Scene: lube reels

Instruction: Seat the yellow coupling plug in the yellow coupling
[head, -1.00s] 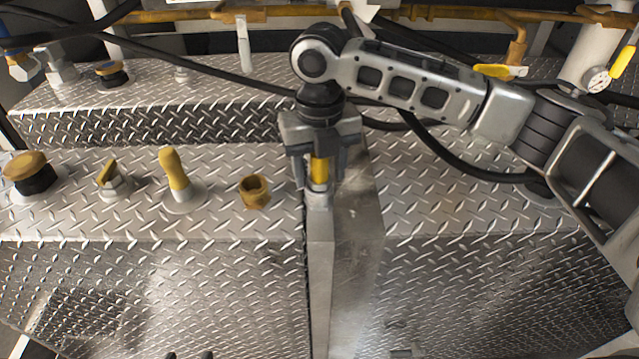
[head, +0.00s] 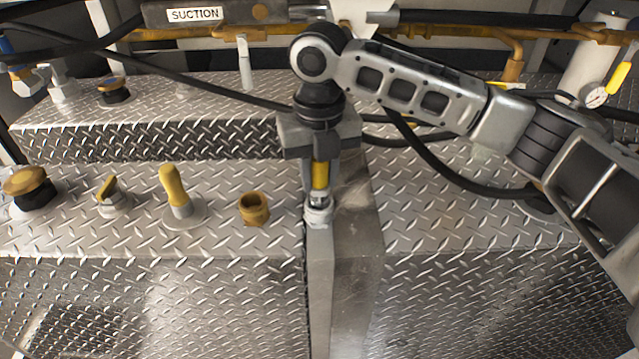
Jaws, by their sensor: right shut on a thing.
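My right gripper (head: 320,150) points down near the middle of the head view, shut on the yellow coupling plug (head: 320,175). The plug is upright, a yellow sleeve with a metal lower end. Right below it is a pale metal fitting (head: 318,213) at the top of the grey post. I cannot tell whether the plug touches or enters this fitting. A hollow yellow hex fitting (head: 254,208), which looks like the yellow coupling, stands on the tread plate left of the gripper, with nothing in it. My left gripper is not in view.
On the tread plate at left stand a yellow-handled lever (head: 173,188), a small yellow valve (head: 108,192) and a yellow-capped black knob (head: 30,185). Black hoses (head: 455,170) run behind the right arm. A SUCTION label (head: 195,14) is on a bar at the back.

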